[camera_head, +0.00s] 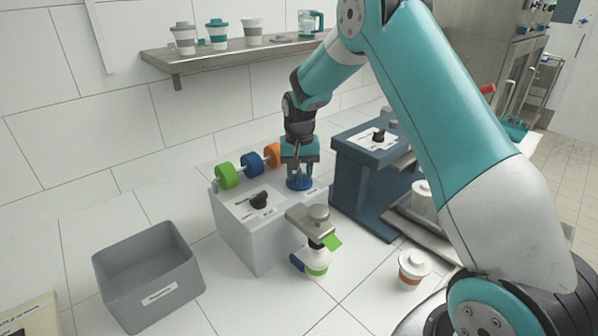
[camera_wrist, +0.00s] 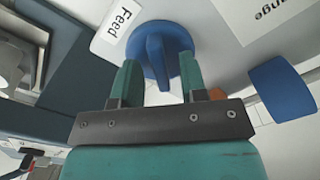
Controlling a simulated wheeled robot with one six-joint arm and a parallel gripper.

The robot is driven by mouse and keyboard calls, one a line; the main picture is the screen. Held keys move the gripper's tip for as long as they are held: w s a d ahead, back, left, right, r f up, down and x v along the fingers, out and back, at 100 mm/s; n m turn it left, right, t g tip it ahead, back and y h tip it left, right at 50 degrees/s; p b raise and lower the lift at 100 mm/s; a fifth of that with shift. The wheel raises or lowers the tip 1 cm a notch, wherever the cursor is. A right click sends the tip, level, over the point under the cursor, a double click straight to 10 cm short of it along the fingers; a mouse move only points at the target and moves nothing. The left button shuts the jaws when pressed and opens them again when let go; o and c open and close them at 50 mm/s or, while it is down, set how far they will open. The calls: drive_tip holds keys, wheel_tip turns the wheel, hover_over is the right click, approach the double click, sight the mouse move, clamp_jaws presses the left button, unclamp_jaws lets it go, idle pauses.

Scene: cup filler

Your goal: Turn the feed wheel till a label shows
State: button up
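The feed wheel (camera_head: 299,183) is a blue knob on top of the white machine (camera_head: 240,235), at its back right. In the wrist view the wheel (camera_wrist: 158,50) has a raised ridge, beside a "Feed" plate (camera_wrist: 118,27). My gripper (camera_head: 300,160) points down over the wheel. In the wrist view my gripper (camera_wrist: 160,75) is open, with one finger on each side of the ridge and gaps visible.
Green (camera_head: 227,176), blue (camera_head: 252,163) and orange (camera_head: 272,155) rolls line the machine's back. A black knob (camera_head: 259,200) is on its top. A dark blue machine (camera_head: 360,180) stands close on the right, a grey bin (camera_head: 150,275) at left, another cup (camera_head: 413,268) at right.

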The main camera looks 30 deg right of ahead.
sight(300, 174)
wheel_tip(300, 174, up, 18)
drive_tip(key=b, duration=0.3)
drive_tip(key=shift+f, duration=0.25)
drive_tip(key=s+a+f+n+y, duration=0.1)
drive_tip(key=s+a+n, duration=0.3)
drive_tip(key=s, duration=0.7)
drive_tip(key=s+a+f+n+y, duration=0.1)
drive_tip(key=s+a+n, duration=0.3)
drive_tip(key=s+a, duration=0.5)
drive_tip(key=s+a+f+n+y, duration=0.2)
drive_tip(key=s+a+n, duration=0.2)
drive_tip(key=s, duration=1)
drive_tip(key=a, duration=0.2)
drive_tip(key=shift+a+n, duration=0.3)
drive_tip(key=shift+a, duration=0.05)
drive_tip(key=shift+w, duration=0.1)
